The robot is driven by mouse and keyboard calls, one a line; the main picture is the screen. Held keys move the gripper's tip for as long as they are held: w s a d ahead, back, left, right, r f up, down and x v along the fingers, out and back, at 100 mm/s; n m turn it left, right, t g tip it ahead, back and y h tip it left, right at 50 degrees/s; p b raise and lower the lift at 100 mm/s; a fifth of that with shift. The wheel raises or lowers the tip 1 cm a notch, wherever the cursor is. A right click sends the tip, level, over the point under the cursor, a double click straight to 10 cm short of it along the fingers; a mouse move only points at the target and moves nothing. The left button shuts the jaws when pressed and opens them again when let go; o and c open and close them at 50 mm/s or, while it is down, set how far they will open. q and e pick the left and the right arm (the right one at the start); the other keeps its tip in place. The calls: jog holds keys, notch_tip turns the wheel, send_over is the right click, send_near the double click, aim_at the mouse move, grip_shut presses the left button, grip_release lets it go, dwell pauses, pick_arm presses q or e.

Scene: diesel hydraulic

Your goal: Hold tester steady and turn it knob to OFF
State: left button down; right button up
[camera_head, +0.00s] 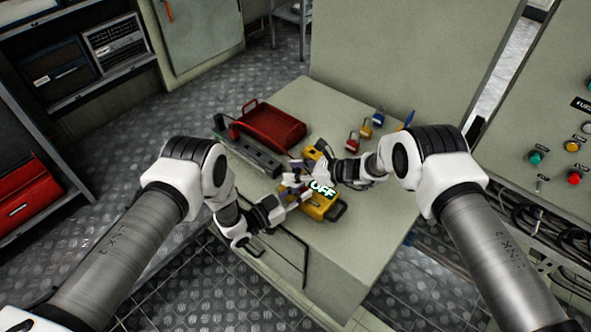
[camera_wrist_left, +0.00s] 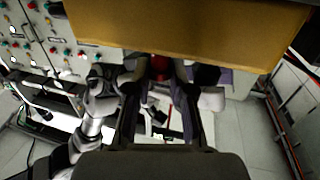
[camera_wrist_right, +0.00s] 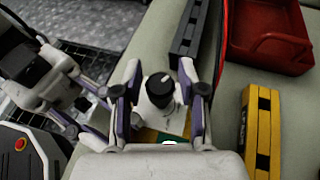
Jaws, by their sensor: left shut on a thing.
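The yellow tester (camera_head: 322,208) is near the front edge of the grey cabinet top, with glowing green "OFF" lettering over it. My left gripper (camera_head: 290,194) is shut on the tester at its left side; in the left wrist view the tester's yellow body (camera_wrist_left: 190,30) fills the top, at the fingertips. My right gripper (camera_head: 298,172) is just above the tester. In the right wrist view its fingers (camera_wrist_right: 162,80) stand apart on either side of the black knob (camera_wrist_right: 160,90), which has a white pointer mark. Gaps show beside the knob. Most of the tester's face is hidden.
A red tray (camera_head: 268,128) and a dark grey bar-shaped tool (camera_head: 255,155) lie to the left. A yellow-and-black tool (camera_wrist_right: 260,130) lies beside my right gripper. Red (camera_head: 352,141), yellow (camera_head: 366,130) and blue (camera_head: 378,118) padlocks are farther back. A control panel (camera_head: 555,130) stands at right.

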jog(key=v, duration=1.2)
pick_arm(q)
jog(key=c, duration=0.9)
grip_release()
jog(key=shift+c, duration=0.2)
